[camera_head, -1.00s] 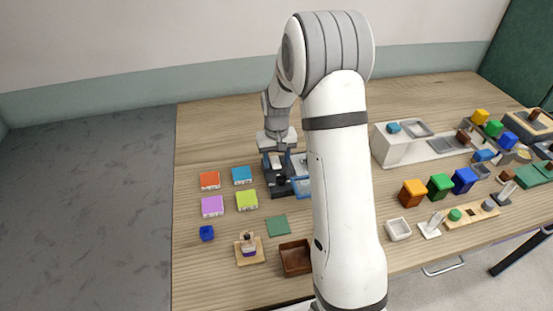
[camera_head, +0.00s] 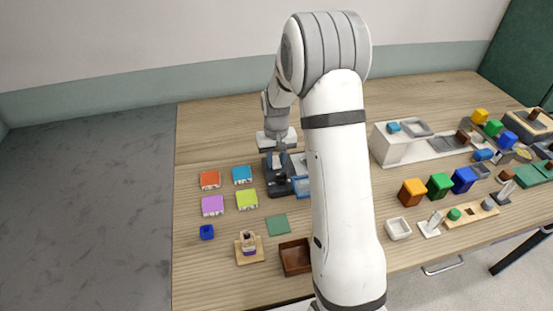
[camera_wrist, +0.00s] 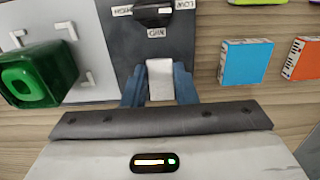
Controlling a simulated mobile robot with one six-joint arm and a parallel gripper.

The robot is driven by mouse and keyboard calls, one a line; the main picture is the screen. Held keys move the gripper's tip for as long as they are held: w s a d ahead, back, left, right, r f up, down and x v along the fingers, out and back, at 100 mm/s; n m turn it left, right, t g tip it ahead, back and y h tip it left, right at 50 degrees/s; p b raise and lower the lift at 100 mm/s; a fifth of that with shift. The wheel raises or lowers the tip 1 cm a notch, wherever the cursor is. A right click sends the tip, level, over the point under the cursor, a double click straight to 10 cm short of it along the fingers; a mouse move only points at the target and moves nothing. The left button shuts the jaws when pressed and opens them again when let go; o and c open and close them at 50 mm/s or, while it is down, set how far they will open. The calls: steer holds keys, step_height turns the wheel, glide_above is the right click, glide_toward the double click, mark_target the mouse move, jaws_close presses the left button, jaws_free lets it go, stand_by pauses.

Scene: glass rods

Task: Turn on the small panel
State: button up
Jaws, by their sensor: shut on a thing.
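The small panel (camera_wrist: 130,45) is dark grey. It carries a black knob (camera_wrist: 153,13) with labels that read HIGH, MID and LOW around it. A white switch piece (camera_wrist: 160,80) sits at the panel's near end in the wrist view. My gripper (camera_wrist: 159,86) has its two blue fingers on either side of this white piece and is shut on it. In the head view the panel (camera_head: 281,188) lies below my gripper (camera_head: 277,160), partly hidden by my arm. I cannot tell the switch's exact position.
Blue (camera_wrist: 246,63) and orange (camera_wrist: 303,58) blocks lie right of the panel in the wrist view. In the head view, bare wood (camera_head: 220,130) lies behind the coloured blocks.

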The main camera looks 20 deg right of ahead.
steer(key=shift+w+r+g+p, duration=0.2)
steer(key=shift+r+g+p, duration=0.1)
steer(key=shift+g+p, duration=0.45)
steer(key=shift+w+f+g+p, duration=0.15)
steer(key=shift+w+g+p, duration=0.15)
steer(key=shift+g+p, duration=0.7)
steer(key=o, duration=1)
steer(key=b+v, duration=0.1)
steer(key=v, duration=0.5)
steer(key=shift+w+r, duration=0.15)
steer(key=shift+r, duration=0.1)
steer(key=shift+w+r+b, duration=0.15)
steer(key=shift+r+b, duration=0.15)
steer(key=shift+r, duration=0.3)
